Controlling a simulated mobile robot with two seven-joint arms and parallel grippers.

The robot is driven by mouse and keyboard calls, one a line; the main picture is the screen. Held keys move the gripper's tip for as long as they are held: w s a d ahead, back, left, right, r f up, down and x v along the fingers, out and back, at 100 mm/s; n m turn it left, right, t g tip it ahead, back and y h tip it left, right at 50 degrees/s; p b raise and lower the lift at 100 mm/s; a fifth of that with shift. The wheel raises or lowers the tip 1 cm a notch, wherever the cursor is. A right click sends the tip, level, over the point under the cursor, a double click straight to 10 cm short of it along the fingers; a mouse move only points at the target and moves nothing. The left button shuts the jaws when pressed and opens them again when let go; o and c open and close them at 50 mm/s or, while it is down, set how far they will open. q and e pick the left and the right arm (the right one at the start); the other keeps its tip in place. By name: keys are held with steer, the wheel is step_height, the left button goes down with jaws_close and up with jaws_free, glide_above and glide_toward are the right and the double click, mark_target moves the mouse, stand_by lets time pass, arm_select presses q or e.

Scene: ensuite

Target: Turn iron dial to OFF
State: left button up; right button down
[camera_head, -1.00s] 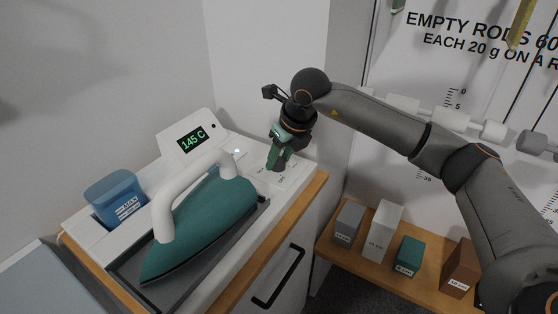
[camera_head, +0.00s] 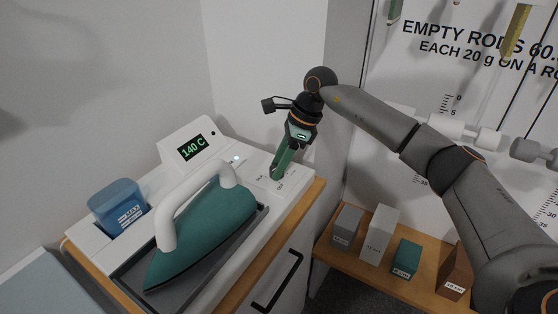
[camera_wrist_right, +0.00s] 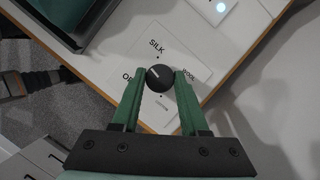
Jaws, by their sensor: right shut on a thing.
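The round black dial (camera_wrist_right: 159,79) sits on a white plate in the right wrist view, with SILK above it, WOOL to the right, a small label below and OFF at the left, partly covered by a finger. Its white pointer mark slants toward the upper left, between SILK and OFF. My right gripper (camera_wrist_right: 160,74) is shut on the dial, one green finger on each side. In the head view my right gripper (camera_head: 277,171) reaches down to the plate and mostly hides the dial. The teal iron (camera_head: 205,234) rests in its dock. My left gripper is not in view.
A display (camera_head: 192,148) behind the iron reads 140 C. A blue water tank (camera_head: 118,206) stands at the left of the white station. A low wooden shelf (camera_head: 378,264) at the right holds several small boxes. A wall stands close behind my right gripper.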

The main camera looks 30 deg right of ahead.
steer(key=n+g, duration=0.1)
steer(key=n, duration=0.3)
steer(key=shift+w+n+g, duration=0.15)
steer(key=shift+n+g, duration=0.15)
steer(key=shift+g, duration=0.1)
steer(key=n+g, duration=0.1)
steer(key=n, duration=0.2)
steer(key=shift+w, duration=0.1)
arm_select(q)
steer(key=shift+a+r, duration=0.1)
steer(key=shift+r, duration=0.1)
arm_select(e)
steer(key=shift+n+g, duration=0.6)
steer(key=shift+n, duration=0.9)
steer(key=shift+c, duration=2.1)
jaws_free()
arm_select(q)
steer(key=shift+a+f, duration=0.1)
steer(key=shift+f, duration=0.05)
